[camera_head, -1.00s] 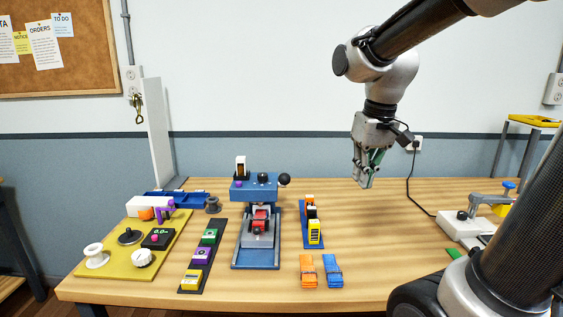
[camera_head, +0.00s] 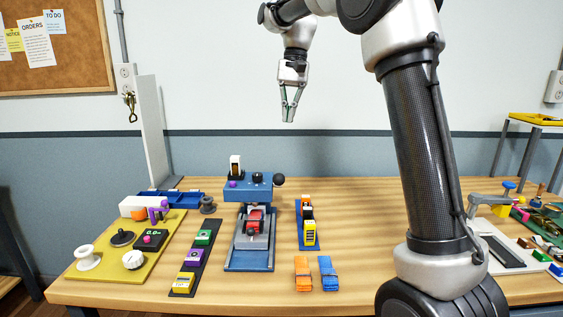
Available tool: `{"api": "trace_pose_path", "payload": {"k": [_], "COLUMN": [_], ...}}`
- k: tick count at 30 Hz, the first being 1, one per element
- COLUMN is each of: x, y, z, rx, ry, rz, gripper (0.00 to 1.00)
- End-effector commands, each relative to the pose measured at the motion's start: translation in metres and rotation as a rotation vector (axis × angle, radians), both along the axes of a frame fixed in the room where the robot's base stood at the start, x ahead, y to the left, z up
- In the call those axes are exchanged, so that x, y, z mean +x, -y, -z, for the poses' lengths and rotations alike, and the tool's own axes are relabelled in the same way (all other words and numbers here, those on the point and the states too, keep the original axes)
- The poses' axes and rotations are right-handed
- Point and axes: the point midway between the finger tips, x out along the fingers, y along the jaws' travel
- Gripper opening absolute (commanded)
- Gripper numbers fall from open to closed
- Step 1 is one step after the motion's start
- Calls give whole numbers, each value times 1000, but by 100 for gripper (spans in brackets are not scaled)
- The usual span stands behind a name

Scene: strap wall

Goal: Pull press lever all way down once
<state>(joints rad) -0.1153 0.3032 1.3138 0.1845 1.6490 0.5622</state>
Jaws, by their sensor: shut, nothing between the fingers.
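The blue press (camera_head: 250,262) stands on the middle-left of the table, with a red piece (camera_head: 255,218) under its head. Its lever shows as a dark round knob (camera_head: 279,180) at the right side of the blue head (camera_head: 249,186), level with the head's upper part. My gripper (camera_head: 288,121) hangs fingers down in the air, above the press and slightly to the right of the knob. It is shut with its fingertips together, and nothing is in it. It is well apart from the lever.
A blue tray with a yellow block (camera_head: 310,233) stands right of the press. Orange (camera_head: 303,274) and blue straps (camera_head: 327,274) lie in front. A dark strip with several coloured blocks (camera_head: 194,257) and a yellow board (camera_head: 88,277) lie left. A white upright panel (camera_head: 152,130) stands behind.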

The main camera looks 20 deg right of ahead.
Motion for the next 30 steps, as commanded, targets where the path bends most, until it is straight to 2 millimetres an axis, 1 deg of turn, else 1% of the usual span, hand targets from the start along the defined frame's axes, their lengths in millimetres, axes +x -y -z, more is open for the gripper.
{"api": "trace_pose_path", "payload": {"k": [7, 11, 14, 24, 30], "x": [0, -2, -5, -15, -36], "y": [0, -2, -5, -17, -29], "z": [2, 13, 29, 100, 114], "rx": [0, 0, 0, -1, 0], "ry": [0, -1, -2, -1, 2], "rz": [-2, -2, -2, -2, -4], "gripper": [0, 0, 0, 0, 0]}}
